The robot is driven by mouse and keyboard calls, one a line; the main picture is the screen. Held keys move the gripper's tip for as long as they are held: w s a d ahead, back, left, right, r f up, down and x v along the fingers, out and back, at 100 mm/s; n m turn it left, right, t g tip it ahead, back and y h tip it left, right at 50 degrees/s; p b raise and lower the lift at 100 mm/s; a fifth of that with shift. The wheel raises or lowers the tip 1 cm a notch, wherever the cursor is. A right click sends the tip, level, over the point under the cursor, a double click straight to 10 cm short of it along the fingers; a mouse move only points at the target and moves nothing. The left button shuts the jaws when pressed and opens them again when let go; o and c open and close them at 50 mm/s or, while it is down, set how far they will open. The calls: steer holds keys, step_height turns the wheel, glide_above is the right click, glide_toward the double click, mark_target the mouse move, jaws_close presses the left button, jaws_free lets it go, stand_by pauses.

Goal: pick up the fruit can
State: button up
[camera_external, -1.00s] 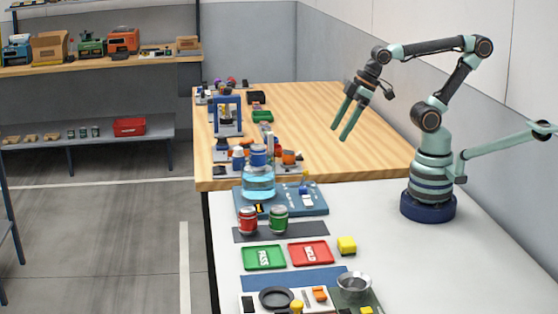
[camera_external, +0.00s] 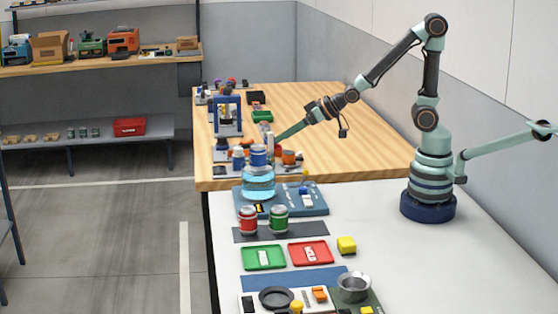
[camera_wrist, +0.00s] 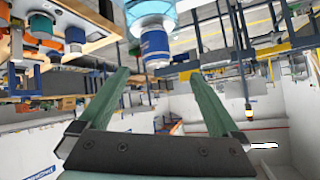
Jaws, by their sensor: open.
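A red can (camera_external: 247,220) and a green can (camera_external: 279,218) stand upright side by side on a dark mat; I cannot read which is the fruit can. A small blue-and-white can (camera_external: 258,155) shows at the top of a clear blue vessel (camera_external: 258,182). I cannot tell whether it rests on the vessel or stands behind it. My gripper (camera_external: 279,137) is behind and right of that can, fingers sloping down to the left. In the tilted wrist view my gripper (camera_wrist: 158,75) is open and empty, with the blue can (camera_wrist: 156,45) above and between its fingertips.
A blue tray (camera_external: 313,207) lies beside the vessel. A blue frame (camera_external: 228,118) and small items crowd the table's left edge. The wooden table (camera_external: 350,140) is clear at right.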

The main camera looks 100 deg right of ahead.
mark_target(262, 146)
steer(key=shift+m+t+h, duration=0.3)
steer(key=shift+m, duration=0.1)
steer(key=shift+s+d+x, duration=0.1)
steer(key=shift+d+x, duration=0.15)
steer(key=shift+x, duration=1.05)
steer(key=shift+s+d+x, duration=0.1)
steer(key=shift+d+x, duration=0.1)
steer(key=shift+x, duration=1.15)
steer(key=shift+s+d+x, duration=0.1)
steer(key=shift+d+x, duration=0.15)
steer(key=shift+x, duration=1.05)
steer(key=shift+w+a+x, duration=0.1)
steer(key=shift+a+x, duration=0.05)
steer(key=shift+x, duration=0.8)
steer(key=shift+w+a+x, duration=0.1)
steer(key=shift+a+x, duration=0.1)
steer(key=shift+x, duration=0.8)
steer(key=shift+w+d+f, duration=0.25)
steer(key=shift+w, duration=0.4)
jaws_close()
steer(key=shift+r, duration=0.1)
